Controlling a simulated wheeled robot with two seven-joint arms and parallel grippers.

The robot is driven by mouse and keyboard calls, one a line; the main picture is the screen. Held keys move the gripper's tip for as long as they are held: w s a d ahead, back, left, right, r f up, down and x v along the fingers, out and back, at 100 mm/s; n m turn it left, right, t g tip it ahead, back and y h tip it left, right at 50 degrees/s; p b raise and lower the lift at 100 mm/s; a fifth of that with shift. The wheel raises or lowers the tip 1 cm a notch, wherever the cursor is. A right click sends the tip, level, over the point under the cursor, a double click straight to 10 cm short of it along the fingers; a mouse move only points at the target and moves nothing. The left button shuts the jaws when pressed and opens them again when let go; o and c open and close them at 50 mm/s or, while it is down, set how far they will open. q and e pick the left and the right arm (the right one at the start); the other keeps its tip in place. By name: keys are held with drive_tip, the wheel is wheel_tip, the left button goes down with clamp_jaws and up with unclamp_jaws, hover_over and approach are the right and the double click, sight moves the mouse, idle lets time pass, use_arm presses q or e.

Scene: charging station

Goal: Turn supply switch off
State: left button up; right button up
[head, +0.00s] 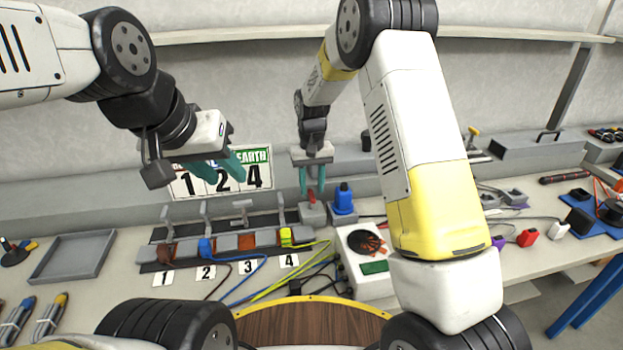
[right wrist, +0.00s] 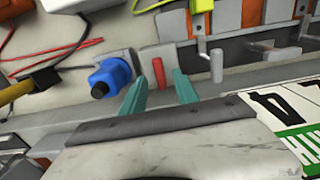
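The supply switch, a red lever (head: 312,191) on a grey box (head: 313,214), stands at the back of the bench, just left of a blue plug. In the right wrist view the red lever (right wrist: 159,72) shows between the fingertips of my right gripper (right wrist: 160,86). My right gripper (head: 312,184) points down over the switch with its teal fingers apart, one on each side of the lever. I cannot tell whether a finger touches it. My left gripper (head: 228,172) is in front of the number sign, its teal fingers apart and empty.
The blue plug (head: 343,197) stands close to the switch; it shows in the right wrist view (right wrist: 110,74). A row of clamps with coloured cables (head: 245,241) lies to the left. A number sign (head: 258,172) stands behind. A white box (head: 357,279) is in front.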

wheel_tip(320, 180, up, 6)
idle(0.5)
wheel_tip(320, 180, up, 9)
drive_tip(key=t+y, duration=0.1)
hover_over(312, 194)
drive_tip(key=s+d, duration=0.5)
drive_tip(key=s+d+r+m+t+y, duration=0.1)
drive_tip(key=s+d+r+t, duration=0.1)
drive_tip(key=s+d+r, duration=0.35)
drive_tip(key=s+d+r+t, duration=0.1)
drive_tip(key=s, duration=0.8)
drive_tip(key=s+d+r+t, duration=0.2)
drive_tip(key=s, duration=0.7)
drive_tip(key=shift+s+m, duration=0.2)
drive_tip(key=shift+m, duration=0.2)
drive_tip(key=shift+d, duration=0.1)
